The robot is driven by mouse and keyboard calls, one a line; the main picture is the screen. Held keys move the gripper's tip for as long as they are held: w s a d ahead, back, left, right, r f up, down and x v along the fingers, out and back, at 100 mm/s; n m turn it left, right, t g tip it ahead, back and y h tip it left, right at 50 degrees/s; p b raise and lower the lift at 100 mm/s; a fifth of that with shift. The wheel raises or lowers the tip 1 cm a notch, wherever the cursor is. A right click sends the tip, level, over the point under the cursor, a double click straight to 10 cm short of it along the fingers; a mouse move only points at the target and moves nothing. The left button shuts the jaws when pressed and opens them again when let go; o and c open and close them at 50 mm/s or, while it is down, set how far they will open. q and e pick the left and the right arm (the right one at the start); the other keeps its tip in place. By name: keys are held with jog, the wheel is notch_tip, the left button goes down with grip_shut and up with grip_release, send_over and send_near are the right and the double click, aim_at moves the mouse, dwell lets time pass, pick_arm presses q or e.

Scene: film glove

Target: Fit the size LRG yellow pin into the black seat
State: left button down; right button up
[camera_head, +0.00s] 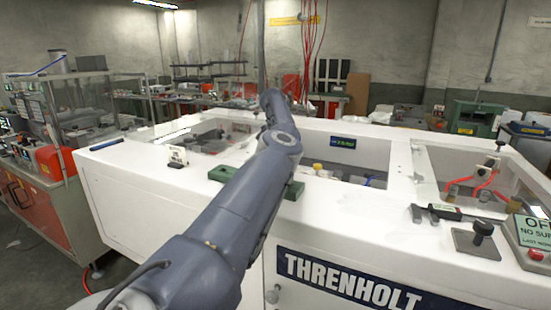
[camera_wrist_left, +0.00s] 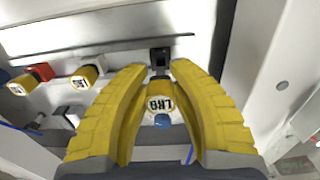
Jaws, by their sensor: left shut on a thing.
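My left gripper (camera_wrist_left: 159,72) has yellow ribbed fingers and is shut on a yellow pin with a white LRG label (camera_wrist_left: 160,103) and a blue end, in the left wrist view. A black seat (camera_wrist_left: 160,57) with a dark opening shows just beyond the fingertips, in line with the pin. I cannot tell whether the pin touches it. In the head view my left arm reaches over the white machine, and its gripper is hidden. My right gripper is in neither view.
Two more yellow pins with labels, one (camera_wrist_left: 86,78) and one with a red part (camera_wrist_left: 30,78), lie left in the wrist view. The white machine's top (camera_head: 350,205) has open bays. A green block (camera_head: 222,173) and a black knob on a plate (camera_head: 478,240) sit on it.

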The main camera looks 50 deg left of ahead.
pick_arm(q)
jog(key=shift+f, duration=1)
jog(key=shift+f, duration=1.55)
dwell(1.2)
jog(key=c, duration=1.2)
grip_release()
jog(key=shift+o, duration=0.4)
notch_tip(320, 180, up, 12)
jog(key=shift+f, duration=0.1)
